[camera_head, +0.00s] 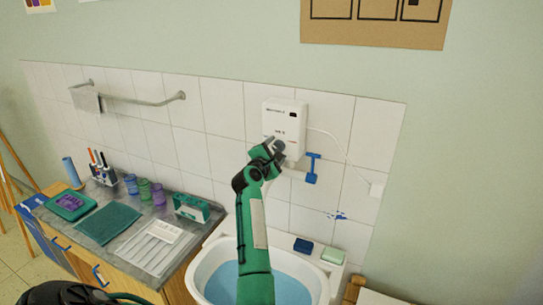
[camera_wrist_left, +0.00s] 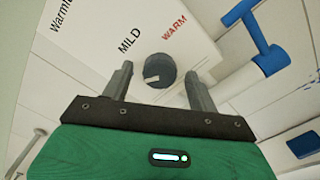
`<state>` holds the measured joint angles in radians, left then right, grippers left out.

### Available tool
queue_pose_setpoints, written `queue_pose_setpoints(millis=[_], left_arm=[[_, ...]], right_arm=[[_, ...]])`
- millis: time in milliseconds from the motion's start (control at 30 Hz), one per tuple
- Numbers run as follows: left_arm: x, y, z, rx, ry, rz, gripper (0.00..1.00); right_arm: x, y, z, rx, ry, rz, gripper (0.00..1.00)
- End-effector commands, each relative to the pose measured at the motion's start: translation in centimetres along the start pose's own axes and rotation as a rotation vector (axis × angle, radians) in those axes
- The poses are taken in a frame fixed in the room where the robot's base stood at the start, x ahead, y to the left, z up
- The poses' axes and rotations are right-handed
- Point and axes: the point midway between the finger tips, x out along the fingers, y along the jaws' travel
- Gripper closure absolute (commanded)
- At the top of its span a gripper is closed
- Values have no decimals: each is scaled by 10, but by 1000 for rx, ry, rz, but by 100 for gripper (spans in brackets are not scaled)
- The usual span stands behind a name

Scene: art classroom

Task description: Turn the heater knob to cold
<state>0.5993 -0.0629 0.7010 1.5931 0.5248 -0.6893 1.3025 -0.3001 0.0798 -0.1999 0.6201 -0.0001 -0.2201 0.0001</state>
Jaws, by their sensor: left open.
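The white heater (camera_head: 285,120) is mounted on the tiled wall above the basin. It also shows in the left wrist view (camera_wrist_left: 95,45), with the printed words MILD and WARM. Its dark grey round knob (camera_wrist_left: 158,71) has a light pointer mark on the lower left. My left gripper (camera_head: 267,152) is at the heater's lower front and hides part of it. In the left wrist view, the open fingers (camera_wrist_left: 159,85) stand on either side of the knob, with gaps. I cannot tell whether a finger touches it. A COLD label is not visible. My right gripper is not in view.
A blue tap lever (camera_head: 312,168) is just right of the heater's lower edge. A white basin (camera_head: 205,268) with blue water lies below. A counter (camera_head: 192,239) with cups, brushes and a cloth is left. A white cable (camera_head: 343,150) runs right.

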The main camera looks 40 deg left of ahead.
Motion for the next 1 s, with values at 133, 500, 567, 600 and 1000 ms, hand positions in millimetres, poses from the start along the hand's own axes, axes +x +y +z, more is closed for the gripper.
queue_pose_setpoints(millis=[133,500,567,600,1000], left_arm=[[-11,-2,-1,1,0,1,41],[-73,-4,-3,1,2,1,41],[-84,-4,-3,0,2,1,41],[-92,-4,-3,0,1,1,41],[-135,-2,-2,-1,2,-1,41]], right_arm=[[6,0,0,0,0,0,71],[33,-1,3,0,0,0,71],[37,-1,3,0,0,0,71],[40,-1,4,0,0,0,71],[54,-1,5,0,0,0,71]])
